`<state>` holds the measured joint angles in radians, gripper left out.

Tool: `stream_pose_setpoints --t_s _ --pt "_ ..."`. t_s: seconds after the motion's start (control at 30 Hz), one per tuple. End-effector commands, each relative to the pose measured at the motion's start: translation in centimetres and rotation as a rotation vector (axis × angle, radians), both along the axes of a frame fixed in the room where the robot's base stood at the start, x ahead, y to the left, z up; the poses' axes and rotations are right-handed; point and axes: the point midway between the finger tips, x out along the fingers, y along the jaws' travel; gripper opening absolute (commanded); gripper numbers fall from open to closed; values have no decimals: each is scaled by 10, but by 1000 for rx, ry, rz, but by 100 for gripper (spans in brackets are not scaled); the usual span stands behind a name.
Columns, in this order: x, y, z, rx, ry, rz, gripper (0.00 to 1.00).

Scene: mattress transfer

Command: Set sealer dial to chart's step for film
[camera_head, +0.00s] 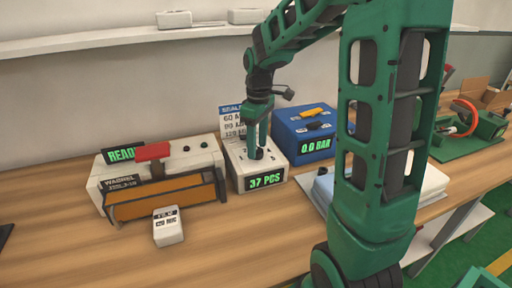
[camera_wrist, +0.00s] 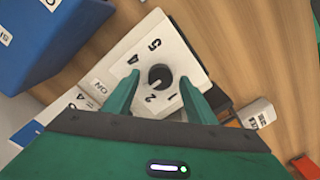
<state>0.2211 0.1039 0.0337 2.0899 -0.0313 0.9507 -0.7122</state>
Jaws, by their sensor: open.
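The dial (camera_wrist: 160,77) is a black knob on a white panel, with 1, 2, 4 and 5 readable around it. A light mark on the knob seems to point toward the 2, but I cannot be sure. The panel belongs to the white unit (camera_head: 241,181) reading "37 PCS". My gripper (camera_wrist: 159,82) is open, with one finger on each side of the knob; contact is unclear. It shows over the unit in the head view (camera_head: 258,152). The chart (camera_head: 230,120) stands behind, partly hidden. The film label box (camera_head: 168,228) lies in front of the sealer (camera_head: 206,160); its print is too small to read.
The sealer has a red handle (camera_head: 152,151), a "READY" display and an orange front. A blue unit (camera_head: 318,152) reading "0.0 BAR" stands close right of the white unit. My arm hides part of a pale stack (camera_head: 322,188).

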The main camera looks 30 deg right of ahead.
Motion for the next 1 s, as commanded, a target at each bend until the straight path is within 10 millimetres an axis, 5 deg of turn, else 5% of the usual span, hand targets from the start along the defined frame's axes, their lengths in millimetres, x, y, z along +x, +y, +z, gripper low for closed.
stream_pose_setpoints --t_s 0.5,1.0 --pt "3 -1 86 -1 -4 2 51" --pt "2 -1 95 0 -2 13 51"
